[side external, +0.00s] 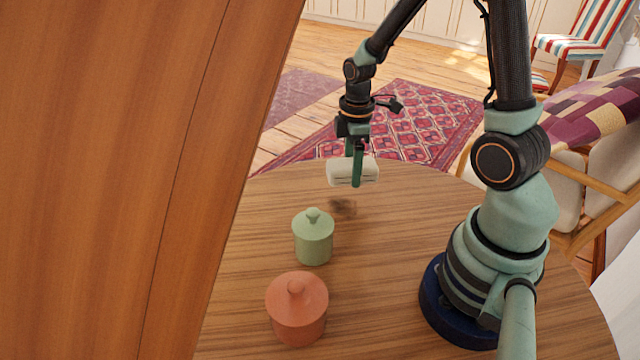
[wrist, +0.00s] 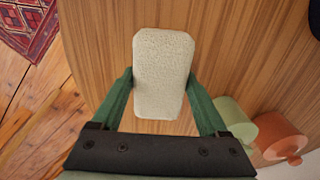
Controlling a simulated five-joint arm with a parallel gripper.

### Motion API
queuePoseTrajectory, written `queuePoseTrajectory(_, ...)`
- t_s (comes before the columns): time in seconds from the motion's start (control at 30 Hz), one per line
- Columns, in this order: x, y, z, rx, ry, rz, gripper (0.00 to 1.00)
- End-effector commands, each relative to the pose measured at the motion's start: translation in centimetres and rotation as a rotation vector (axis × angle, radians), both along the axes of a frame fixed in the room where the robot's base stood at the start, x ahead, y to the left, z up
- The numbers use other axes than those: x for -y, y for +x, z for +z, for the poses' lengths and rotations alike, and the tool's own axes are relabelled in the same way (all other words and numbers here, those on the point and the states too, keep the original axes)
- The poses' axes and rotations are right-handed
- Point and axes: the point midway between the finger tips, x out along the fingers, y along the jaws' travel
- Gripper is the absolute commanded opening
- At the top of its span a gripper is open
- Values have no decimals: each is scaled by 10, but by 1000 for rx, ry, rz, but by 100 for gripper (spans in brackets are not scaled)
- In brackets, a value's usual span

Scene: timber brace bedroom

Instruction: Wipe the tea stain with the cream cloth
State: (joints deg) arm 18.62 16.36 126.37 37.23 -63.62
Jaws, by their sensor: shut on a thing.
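My gripper (side external: 355,165) is shut on the cream cloth (side external: 339,173), a thick, rounded block-like pad. It seems to be held above the round wooden table (side external: 400,220), near its far edge. In the wrist view, the cream cloth (wrist: 162,75) sits between the two green fingers of my gripper (wrist: 160,85). The tea stain (side external: 343,209) is a dark brown smudge on the tabletop, just below the cloth in the side external view. The stain does not show in the wrist view.
A green lidded jar (side external: 313,240) stands close to the stain, at its near left. A terracotta lidded jar (side external: 297,310) stands nearer the camera. Both show at the lower right in the wrist view. A wooden panel (side external: 120,180) blocks the left. A chair (side external: 570,190) stands at right.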

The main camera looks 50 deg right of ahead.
Motion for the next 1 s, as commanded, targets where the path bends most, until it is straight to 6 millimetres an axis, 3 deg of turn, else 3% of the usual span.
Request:
queuePoseTrajectory(0.57, 0, -1, -59, -6, 2, 0, 25)
queuePoseTrajectory(0.6, -2, -1, -63, -5, 2, 2, 17)
queuePoseTrajectory(0.63, -6, 0, -59, -1, 1, 3, 16)
queuePoseTrajectory(0.67, -9, 0, -59, 0, 0, 3, 7)
queuePoseTrajectory(1.0, -40, 0, -61, -1, 0, 3, 7)
